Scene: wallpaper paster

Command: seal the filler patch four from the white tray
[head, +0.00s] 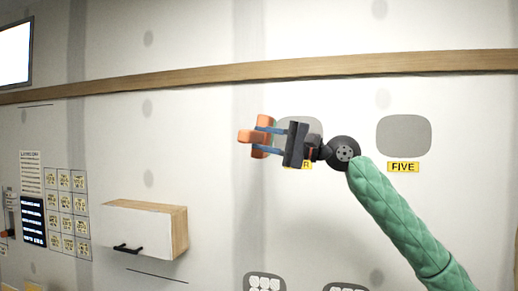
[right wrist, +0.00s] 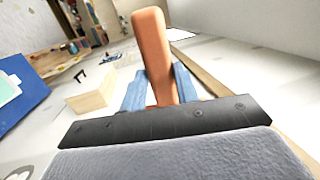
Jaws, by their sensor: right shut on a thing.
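My right gripper (head: 261,140) is shut on an orange block-like tool (head: 250,136), held in front of the wall. In the right wrist view the orange tool (right wrist: 152,50) stands between the blue fingers of the gripper (right wrist: 160,88). Behind the gripper is a grey rounded patch (head: 298,124) on the wall, partly hidden. Its yellow label (head: 304,165) is mostly covered, with only an end letter R showing. I cannot tell the gap between tool and wall. The white tray cannot be made out with certainty. My left gripper is not in view.
A second grey patch (head: 404,135) with a yellow FIVE label (head: 403,167) is to the right. A wooden rail (head: 200,79) crosses the wall above. A wall cabinet (head: 145,228) is lower left.

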